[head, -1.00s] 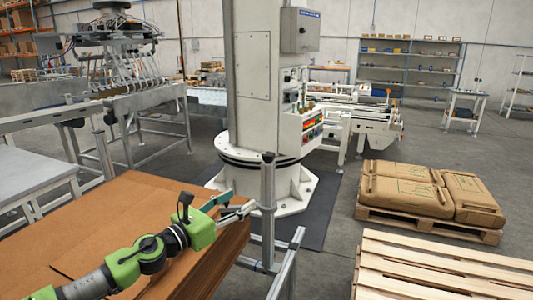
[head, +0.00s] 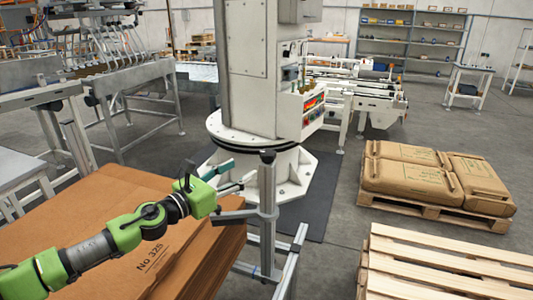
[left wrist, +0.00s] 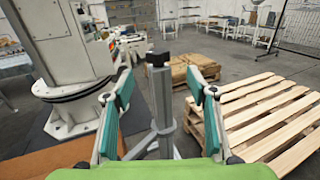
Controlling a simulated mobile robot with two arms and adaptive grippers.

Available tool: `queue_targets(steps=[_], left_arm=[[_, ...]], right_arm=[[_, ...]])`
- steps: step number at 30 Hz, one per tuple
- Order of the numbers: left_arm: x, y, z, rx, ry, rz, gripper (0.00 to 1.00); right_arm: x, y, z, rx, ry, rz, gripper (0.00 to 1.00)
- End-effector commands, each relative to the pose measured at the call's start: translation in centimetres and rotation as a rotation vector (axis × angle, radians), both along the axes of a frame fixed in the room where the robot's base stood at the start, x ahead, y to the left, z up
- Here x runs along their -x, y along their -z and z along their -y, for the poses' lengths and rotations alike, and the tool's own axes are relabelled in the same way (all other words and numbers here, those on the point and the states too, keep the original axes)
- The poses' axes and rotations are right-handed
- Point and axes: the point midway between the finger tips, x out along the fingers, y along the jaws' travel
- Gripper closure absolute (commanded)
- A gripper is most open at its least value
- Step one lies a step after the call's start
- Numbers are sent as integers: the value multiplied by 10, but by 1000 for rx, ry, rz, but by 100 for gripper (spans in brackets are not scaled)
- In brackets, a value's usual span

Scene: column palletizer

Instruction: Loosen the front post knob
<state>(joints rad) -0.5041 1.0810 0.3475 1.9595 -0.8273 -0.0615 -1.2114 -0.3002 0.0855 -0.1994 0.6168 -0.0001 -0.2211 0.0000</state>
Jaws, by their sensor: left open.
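The front post (head: 267,205) is an upright grey metal post with a black knob (head: 267,156) at its top. In the left wrist view the same post (left wrist: 162,105) and its dark knob (left wrist: 158,58) stand between the fingers, in the middle of the picture. My left gripper (head: 240,192) is green with teal finger pads and is just left of the post in the head view, below knob height. In the left wrist view its two fingers (left wrist: 162,92) are spread wide, with clear gaps to the post. My right gripper is out of view.
A stack of brown cardboard sheets (head: 95,205) lies under my left arm. A white machine column (head: 245,80) stands behind the post on a round base. An empty wooden pallet (head: 440,265) and a pallet of brown sacks (head: 415,178) are at right.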

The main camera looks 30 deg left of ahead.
Motion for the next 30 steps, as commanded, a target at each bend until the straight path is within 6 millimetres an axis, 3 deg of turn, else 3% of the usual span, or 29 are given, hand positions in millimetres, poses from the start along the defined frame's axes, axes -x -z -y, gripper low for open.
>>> queue_targets(steps=[2, 5, 16, 30], left_arm=[[-9, -2, 0, -3, 0, 3, 48], [-19, -2, 1, -4, -2, 3, 48], [-50, -3, 4, -1, -4, 2, 48], [-93, -4, 10, 0, -4, 3, 48]], right_arm=[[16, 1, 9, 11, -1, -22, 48], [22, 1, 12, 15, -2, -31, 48], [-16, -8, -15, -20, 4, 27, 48], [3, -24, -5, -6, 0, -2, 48]])
